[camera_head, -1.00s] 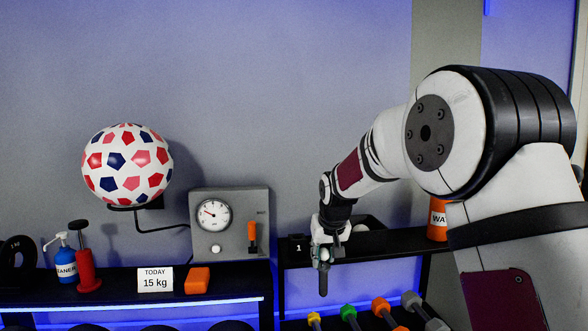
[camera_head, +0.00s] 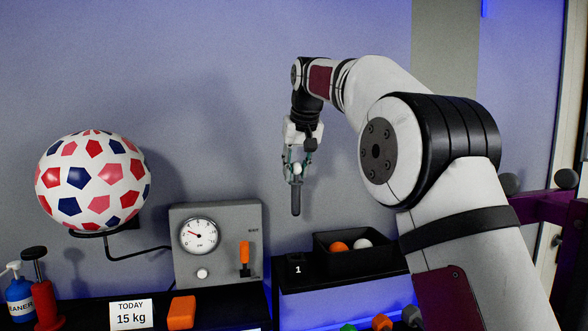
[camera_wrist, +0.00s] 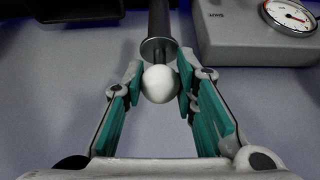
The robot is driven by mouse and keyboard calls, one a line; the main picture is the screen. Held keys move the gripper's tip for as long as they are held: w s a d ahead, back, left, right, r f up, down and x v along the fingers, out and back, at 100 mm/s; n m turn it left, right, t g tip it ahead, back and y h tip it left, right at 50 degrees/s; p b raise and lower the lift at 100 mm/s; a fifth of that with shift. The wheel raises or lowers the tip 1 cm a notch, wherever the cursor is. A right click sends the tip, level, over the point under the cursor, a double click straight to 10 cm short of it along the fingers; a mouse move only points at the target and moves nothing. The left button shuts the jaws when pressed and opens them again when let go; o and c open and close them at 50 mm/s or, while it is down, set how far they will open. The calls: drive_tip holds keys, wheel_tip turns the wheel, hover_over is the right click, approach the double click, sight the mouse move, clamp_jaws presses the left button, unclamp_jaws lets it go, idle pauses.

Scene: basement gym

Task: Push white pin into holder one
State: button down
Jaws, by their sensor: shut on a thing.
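The white pin has a round white head (camera_wrist: 161,84) and a dark shaft with a disc-like collar below the head. My gripper (camera_head: 297,168) is shut on the white head, and the dark shaft (camera_head: 295,201) hangs upright beneath it. The shaft's lower end is in the air, above and apart from the black block marked 1 (camera_head: 298,270), which I take as holder one. Any hole in this block is not clear to see. In the wrist view the teal finger pads flank the head.
A black bin (camera_head: 352,265) with an orange ball (camera_head: 338,247) and a white ball (camera_head: 362,243) stands right of the block. A grey gauge box (camera_head: 216,270) with an orange lever (camera_head: 244,258) is on the left. A patterned ball (camera_head: 93,180) rests on a wall bracket.

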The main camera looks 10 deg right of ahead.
sight(297, 193)
drive_tip(key=shift+r, duration=0.1)
drive_tip(key=shift+s+f, duration=0.1)
drive_tip(key=shift+f, duration=3.85)
wheel_tip(297, 193, down, 8)
drive_tip(key=b, duration=0.1)
drive_tip(key=shift+f+b, duration=0.2)
drive_tip(key=shift+b, duration=0.1)
drive_tip(key=c, duration=1.2)
unclamp_jaws()
drive_tip(key=shift+f, duration=0.15)
